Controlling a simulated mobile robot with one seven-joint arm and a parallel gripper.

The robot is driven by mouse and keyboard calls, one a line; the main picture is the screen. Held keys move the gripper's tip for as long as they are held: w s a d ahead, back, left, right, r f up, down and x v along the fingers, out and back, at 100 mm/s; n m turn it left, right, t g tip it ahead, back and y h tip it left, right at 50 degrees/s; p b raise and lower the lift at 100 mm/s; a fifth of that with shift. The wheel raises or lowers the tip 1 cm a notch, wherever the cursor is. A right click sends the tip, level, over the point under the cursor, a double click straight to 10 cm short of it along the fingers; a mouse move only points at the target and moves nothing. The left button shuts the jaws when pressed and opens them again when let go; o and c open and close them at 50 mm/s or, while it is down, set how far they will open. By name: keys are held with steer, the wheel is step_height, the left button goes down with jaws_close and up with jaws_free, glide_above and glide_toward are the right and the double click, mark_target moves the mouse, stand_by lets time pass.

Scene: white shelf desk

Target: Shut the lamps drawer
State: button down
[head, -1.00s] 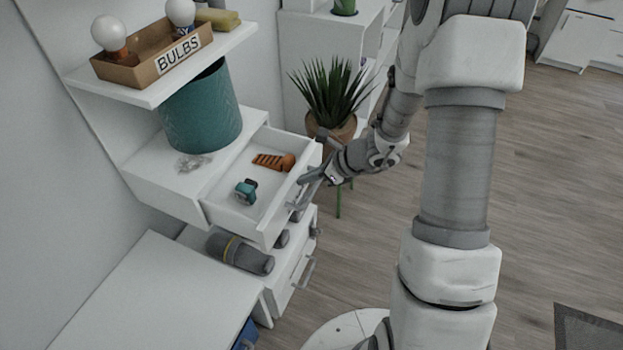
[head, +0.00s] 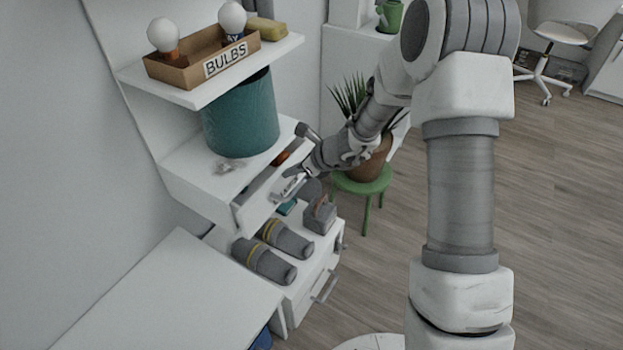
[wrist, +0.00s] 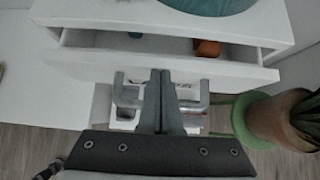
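The white drawer (head: 257,209) under the shelf with the teal pot is open by a narrow gap. It also shows in the wrist view (wrist: 85,68), where an orange item (wrist: 207,48) and part of a teal item (wrist: 135,35) lie inside. Its front carries a metal bar handle (wrist: 118,92) and a label partly hidden behind my fingers. My gripper (wrist: 161,78) is shut, its fingers together in front of the drawer front, between the handle's two posts. I cannot tell whether the tips touch. In the head view my gripper (head: 292,175) is at the drawer front.
The teal pot (head: 240,115) stands above the drawer; a BULBS box (head: 190,68) sits on the upper shelf. A lower cabinet (head: 300,293) holds grey cylinders (head: 262,262) and a grey block (head: 319,214). A potted plant (head: 371,165) on a green stool (head: 364,187) stands close right.

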mark_target(281, 171)
steer(key=shift+w+a, duration=0.45)
steer(key=shift+a, duration=0.15)
steer(key=shift+w+a, duration=0.4)
steer(key=shift+a, duration=0.2)
steer(key=shift+w+a, duration=0.15)
steer(key=shift+r, duration=0.1)
